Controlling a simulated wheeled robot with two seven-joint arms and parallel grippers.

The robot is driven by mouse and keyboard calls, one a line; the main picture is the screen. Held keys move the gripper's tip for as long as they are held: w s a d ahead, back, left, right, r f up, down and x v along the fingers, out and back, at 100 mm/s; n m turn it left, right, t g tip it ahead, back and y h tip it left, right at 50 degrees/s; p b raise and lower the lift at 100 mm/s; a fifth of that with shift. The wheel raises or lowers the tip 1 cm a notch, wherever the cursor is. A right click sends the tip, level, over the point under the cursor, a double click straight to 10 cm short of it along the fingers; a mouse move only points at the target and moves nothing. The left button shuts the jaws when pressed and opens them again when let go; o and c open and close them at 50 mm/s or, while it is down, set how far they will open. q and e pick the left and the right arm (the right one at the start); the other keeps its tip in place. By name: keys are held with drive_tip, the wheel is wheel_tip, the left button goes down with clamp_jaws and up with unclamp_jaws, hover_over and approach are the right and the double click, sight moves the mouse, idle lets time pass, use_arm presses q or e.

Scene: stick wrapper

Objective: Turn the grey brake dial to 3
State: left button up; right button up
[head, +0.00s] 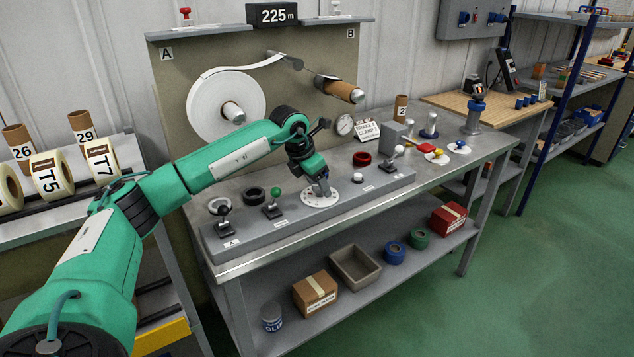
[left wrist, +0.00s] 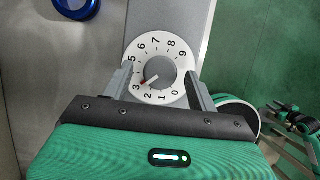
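The grey brake dial is a round knob (left wrist: 160,72) on a white disc numbered 0 to 9; the disc (head: 320,203) also shows in the head view, on the grey console. In the left wrist view its red pointer mark points down-left, at or very near the 3. My left gripper (head: 321,190) is over the dial. In the left wrist view, its fingers (left wrist: 159,69) stand wide apart on either side of the knob, with visible gaps to it. The gripper is open and empty.
Levers with green (head: 276,193) and white (head: 399,150) knobs stand on the console. A black ring (head: 254,194) and a red ring (head: 362,159) lie behind. A paper roll (head: 207,104) hangs on the back panel. The lower shelf holds boxes and tape rolls.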

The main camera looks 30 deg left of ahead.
use_arm(q)
drive_tip(key=v, duration=1.4)
use_arm(e)
drive_tip(key=shift+r, duration=0.45)
use_arm(q)
drive_tip(key=shift+f, duration=0.1)
use_arm(e)
drive_tip(key=shift+a, duration=0.15)
